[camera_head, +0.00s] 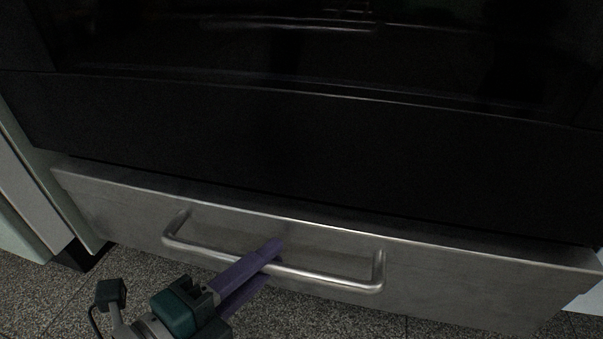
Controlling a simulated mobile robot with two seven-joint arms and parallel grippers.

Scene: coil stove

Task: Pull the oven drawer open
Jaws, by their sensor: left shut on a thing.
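The oven drawer (420,265) is a wide grey metal front below the black oven. Its top edge stands out from the oven front, so it looks slightly open. A silver bar handle (325,280) runs across its middle. My left gripper (262,262) comes in from the lower left. Its purple fingers are shut on the handle, a little left of the bar's middle, one finger above the bar and one below. The inside of the drawer is hidden. My right gripper is not in view.
The black oven front (300,140) fills the space above the drawer. A pale cabinet (30,190) stands at the left. The speckled floor (60,300) shows below, with free room at the lower left.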

